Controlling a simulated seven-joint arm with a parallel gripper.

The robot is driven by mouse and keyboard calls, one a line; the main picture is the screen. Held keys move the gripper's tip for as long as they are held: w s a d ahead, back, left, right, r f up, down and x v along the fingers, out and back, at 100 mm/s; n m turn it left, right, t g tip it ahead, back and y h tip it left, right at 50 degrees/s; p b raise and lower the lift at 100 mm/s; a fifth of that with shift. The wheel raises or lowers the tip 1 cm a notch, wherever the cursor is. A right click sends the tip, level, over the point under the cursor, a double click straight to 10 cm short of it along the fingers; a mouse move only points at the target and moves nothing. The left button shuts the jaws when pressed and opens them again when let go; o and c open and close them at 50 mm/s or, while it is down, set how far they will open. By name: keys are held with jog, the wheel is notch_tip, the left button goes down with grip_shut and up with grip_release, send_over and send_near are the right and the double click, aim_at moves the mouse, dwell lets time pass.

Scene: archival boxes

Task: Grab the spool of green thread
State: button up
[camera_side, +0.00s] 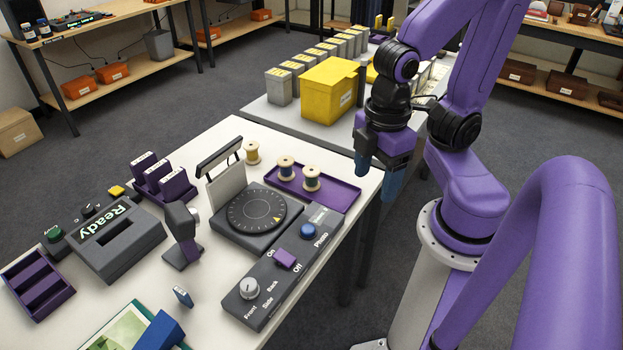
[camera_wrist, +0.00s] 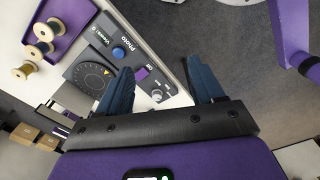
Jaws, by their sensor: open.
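Three wooden spools show at the far end of the white table. Two, the middle spool (camera_side: 286,167) and right spool (camera_side: 312,178), stand upright on a purple tray (camera_side: 343,194) and seem wound with darker thread. The third, a paler spool (camera_side: 252,152), stands off the tray to its left. I cannot tell for sure which thread is green.
A turntable (camera_side: 257,211) with a control panel (camera_side: 284,265) stands in front of the tray. A grey upright panel (camera_side: 227,180) rises behind the turntable. A yellow box (camera_side: 329,92) and grey boxes stand on the table beyond. The tray's right part is clear.

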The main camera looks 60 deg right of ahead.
jog(key=w+d+f+h, duration=0.3)
jog(key=d+h, duration=0.1)
jog(key=d, duration=0.1)
jog(key=n+t+h, duration=0.7)
jog(key=n+t, duration=0.6)
jog(key=n, duration=0.1)
send_over(315, 181)
jog(key=v, duration=0.3)
notch_tip(315, 181, down, 10)
jog(key=f+n+y, duration=0.1)
jog(key=f, duration=0.2)
jog(key=s+f+n+y, duration=0.1)
jog(key=f+n+y, duration=0.1)
jog(key=f, duration=0.1)
jog(key=s+f+n+y, duration=0.1)
jog(key=f+y, duration=0.1)
jog(key=f, duration=0.2)
jog(key=shift+s+n+g, duration=0.2)
jog(key=shift+n+g, duration=0.1)
jog(key=shift+n, duration=0.1)
jog(key=shift+w+d+f+y, duration=0.15)
jog(key=shift+w+f+y, duration=0.15)
jog(key=shift+w+f, duration=0.1)
jog(key=shift+x, duration=3.15)
